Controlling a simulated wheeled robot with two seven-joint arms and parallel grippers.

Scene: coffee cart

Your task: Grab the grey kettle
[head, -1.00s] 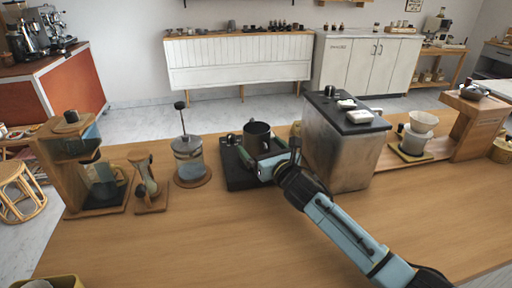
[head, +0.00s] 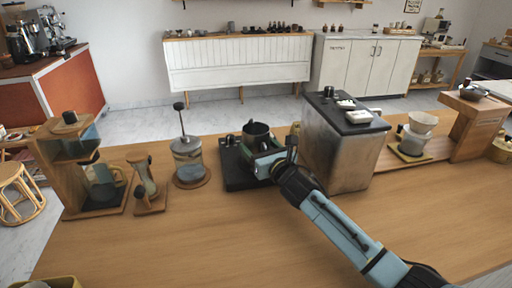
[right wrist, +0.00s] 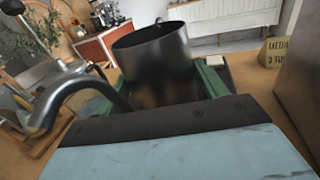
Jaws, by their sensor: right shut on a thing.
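The grey kettle (head: 256,132) is a dark, open-topped metal vessel above the black base (head: 238,179) near the middle of the wooden counter. My right gripper (head: 266,160) reaches it from the front right and is shut on it. In the right wrist view the kettle (right wrist: 152,62) stands upright between the green fingers, its rim and part of its inside showing. A curved grey spout (right wrist: 62,90) shows at its left. I cannot tell whether the kettle's bottom touches the base. My left gripper is not in view.
A French press (head: 188,160), a small hourglass-like stand (head: 146,185) and a wooden brewer stand (head: 50,170) are to the left. A tall metal box (head: 338,150) stands close on the right, with a white dripper (head: 421,124) beyond. The front counter (head: 200,240) is clear.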

